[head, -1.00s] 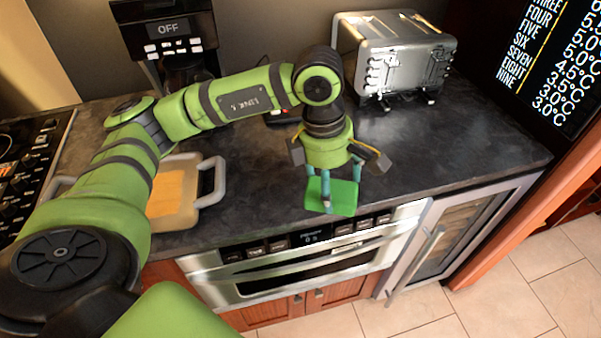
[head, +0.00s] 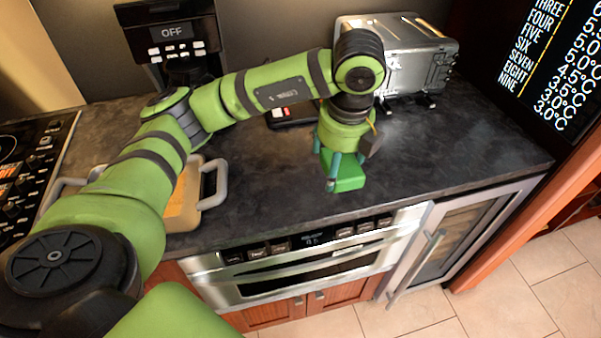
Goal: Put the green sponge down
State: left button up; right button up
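The green sponge (head: 349,176) is at my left gripper (head: 345,172), over the middle of the dark countertop (head: 440,155). The gripper points down, with its teal fingertips on either side of the sponge, and appears closed on it. The gripper body hides the sponge's upper back part. The sponge is at or very near the counter surface, but I cannot tell whether its underside touches. My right gripper is not in view.
A silver toaster (head: 405,60) stands behind the gripper, and a coffee machine (head: 172,35) at back left. A grey-handled tray (head: 213,190) lies left, partly behind my arm. A dark device with a red part (head: 285,113) lies behind. Counter to the right is clear.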

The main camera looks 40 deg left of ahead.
pick_arm(q)
jog(key=p, duration=0.2)
send_over(296, 178)
jog(key=f, duration=0.6)
jog(key=shift+s+d+f, duration=0.2)
jog(key=shift+d, duration=0.05)
notch_tip(296, 178, down, 4)
jog(key=shift+r+p, duration=0.15)
jog(key=shift+p, duration=0.6)
jog(key=shift+f, duration=0.25)
jog(key=shift+f, duration=0.1)
jog(key=shift+f+b, duration=0.15)
jog(key=shift+b, duration=0.15)
jog(key=o, duration=0.7)
